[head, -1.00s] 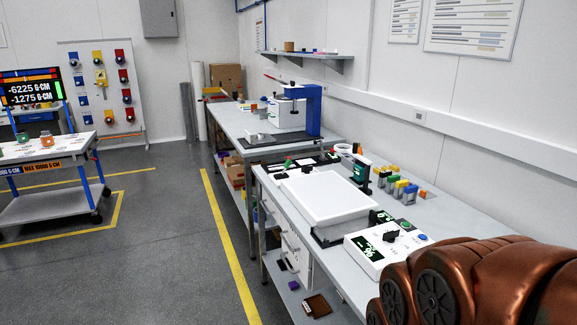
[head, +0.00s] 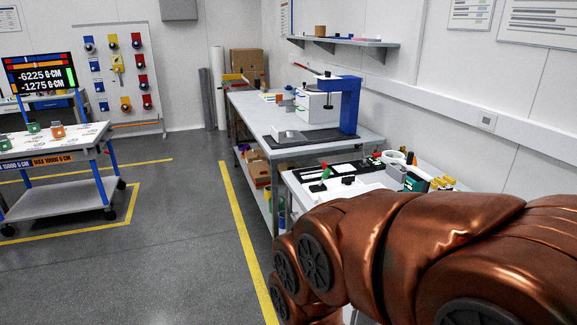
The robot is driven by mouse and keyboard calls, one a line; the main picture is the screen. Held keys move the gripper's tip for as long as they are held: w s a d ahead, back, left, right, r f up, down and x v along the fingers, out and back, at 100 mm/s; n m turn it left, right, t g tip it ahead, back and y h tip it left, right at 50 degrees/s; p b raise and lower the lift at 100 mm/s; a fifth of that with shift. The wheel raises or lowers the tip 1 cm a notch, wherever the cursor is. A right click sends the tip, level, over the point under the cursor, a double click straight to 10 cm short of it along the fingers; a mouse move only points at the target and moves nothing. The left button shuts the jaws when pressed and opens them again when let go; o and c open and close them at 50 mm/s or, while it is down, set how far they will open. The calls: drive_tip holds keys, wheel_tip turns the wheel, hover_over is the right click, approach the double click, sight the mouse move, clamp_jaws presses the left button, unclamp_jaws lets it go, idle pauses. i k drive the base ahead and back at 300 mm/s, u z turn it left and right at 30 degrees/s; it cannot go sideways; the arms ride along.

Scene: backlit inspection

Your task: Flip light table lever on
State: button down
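The light table (head: 362,185) is on the near grey bench at the right. Only a far strip of its white surface shows; my copper arm covers the rest. The control box with the lever is hidden behind my arm in the head view. My arm fills the lower right of the picture. My gripper's fingers are not visible, so their state does not show.
A black tray with small tools (head: 338,170) lies behind the light table. Several coloured blocks (head: 440,183) stand at its right. A farther bench (head: 285,130) holds a blue press (head: 349,104). Floor left of the yellow line (head: 240,225) is clear.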

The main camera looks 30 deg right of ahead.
sight(327, 171)
drive_tip(key=z, duration=0.4)
drive_tip(key=i, duration=1.4)
drive_tip(key=z, duration=0.7)
